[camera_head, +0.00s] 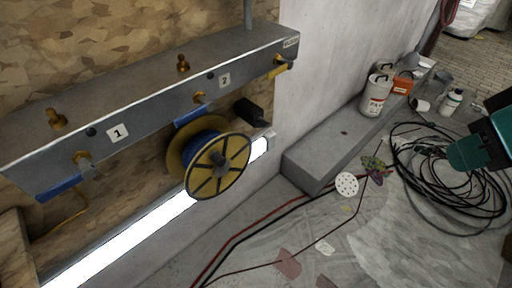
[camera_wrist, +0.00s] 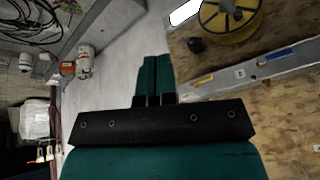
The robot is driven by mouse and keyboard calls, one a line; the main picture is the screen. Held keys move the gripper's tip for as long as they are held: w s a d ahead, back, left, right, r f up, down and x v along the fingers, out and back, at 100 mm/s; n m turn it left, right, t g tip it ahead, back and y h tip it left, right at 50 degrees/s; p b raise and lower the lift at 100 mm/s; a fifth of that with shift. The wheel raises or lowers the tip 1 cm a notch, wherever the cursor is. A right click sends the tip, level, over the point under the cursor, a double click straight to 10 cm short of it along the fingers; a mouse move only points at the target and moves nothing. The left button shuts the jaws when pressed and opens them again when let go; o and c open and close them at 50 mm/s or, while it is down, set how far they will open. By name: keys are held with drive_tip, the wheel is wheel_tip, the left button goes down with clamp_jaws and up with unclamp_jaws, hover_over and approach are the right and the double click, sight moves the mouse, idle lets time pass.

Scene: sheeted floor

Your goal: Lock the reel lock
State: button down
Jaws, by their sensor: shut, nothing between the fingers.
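A yellow reel (camera_head: 235,163) wound with blue line is mounted under the grey wall beam. A dark knob sits at its hub. A black block-like part (camera_head: 250,112) sticks out just right of the reel; I cannot tell whether this part or the hub knob is the reel lock. In the wrist view the reel (camera_wrist: 232,28) is at the top right, with the black part (camera_wrist: 196,45) beside it. My teal gripper (camera_head: 462,155) is at the right edge of the head view, well away from the reel. In the wrist view its fingers (camera_wrist: 154,78) are together and empty.
The grey beam (camera_head: 140,105) carries brass valves with blue and yellow handles. A concrete ledge (camera_head: 330,150) holds white containers (camera_head: 376,95) and an orange box (camera_head: 403,83). Coiled black cables (camera_head: 425,190) and red and black hoses lie on the sheeted floor.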

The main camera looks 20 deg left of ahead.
drive_tip(key=w+a+f+n+t+h+b, duration=0.1)
drive_tip(key=w+a+f+n+t+b, duration=0.4)
drive_tip(key=w+f+b, duration=0.6)
drive_tip(key=w+a+f+n+t+b, duration=0.2)
drive_tip(key=w+a+f+t+b, duration=0.6)
drive_tip(key=w+b, duration=0.5)
drive_tip(key=s+a+f+n+t+y+b, duration=0.1)
drive_tip(key=s+a+f+n+y+b, duration=0.4)
drive_tip(key=a+f+n+y+b, duration=0.2)
drive_tip(key=s+a+f+n+t+y+b, duration=0.2)
drive_tip(key=s+a+f+n+y+b, duration=0.4)
drive_tip(key=a+f+n+b, duration=0.5)
drive_tip(key=a+n+y+b, duration=0.1)
drive_tip(key=n+b, duration=0.2)
drive_tip(key=b, duration=0.2)
drive_tip(key=shift+a+n+t, duration=0.3)
drive_tip(key=shift+a+n, duration=0.1)
